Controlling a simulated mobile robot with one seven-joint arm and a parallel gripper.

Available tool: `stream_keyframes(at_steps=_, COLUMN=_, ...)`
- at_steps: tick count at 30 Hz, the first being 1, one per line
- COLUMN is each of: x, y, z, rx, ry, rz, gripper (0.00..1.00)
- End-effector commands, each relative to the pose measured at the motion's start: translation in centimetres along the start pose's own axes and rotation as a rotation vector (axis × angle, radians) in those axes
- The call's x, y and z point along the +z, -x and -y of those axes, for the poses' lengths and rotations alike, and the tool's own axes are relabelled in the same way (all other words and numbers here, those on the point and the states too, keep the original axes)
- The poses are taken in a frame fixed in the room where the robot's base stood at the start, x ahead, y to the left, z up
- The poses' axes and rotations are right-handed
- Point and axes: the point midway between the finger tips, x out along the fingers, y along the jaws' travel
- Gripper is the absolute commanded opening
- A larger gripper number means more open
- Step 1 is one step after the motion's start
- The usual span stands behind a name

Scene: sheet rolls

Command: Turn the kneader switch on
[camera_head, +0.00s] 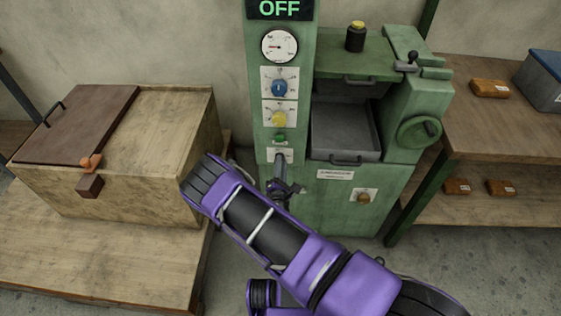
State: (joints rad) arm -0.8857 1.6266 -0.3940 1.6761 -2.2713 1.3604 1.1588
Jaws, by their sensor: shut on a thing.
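The kneader is a green machine (334,213) with a tall control panel at its left. The display (280,9) at the panel's top reads OFF. My gripper (281,165) is at the low end of the panel, reaching up from below, with its fingertips at a small pale plate (287,152). It is shut on what appears to be the kneader switch at that plate. The fingers hide the switch, so its position cannot be made out.
Above my gripper are a gauge (279,45), a blue knob (279,88), a yellow knob (279,119) and a green button (280,138). A wooden chest (150,175) stands left, a shelf table (490,115) right.

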Motion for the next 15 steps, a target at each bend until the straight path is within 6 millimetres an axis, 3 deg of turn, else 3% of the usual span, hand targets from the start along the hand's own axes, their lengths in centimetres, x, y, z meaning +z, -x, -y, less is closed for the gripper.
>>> stream_keyframes(at_steps=15, x=-0.12, y=0.03, z=0.57, rx=-0.002, ry=-0.478, rz=0.001, gripper=0.00)
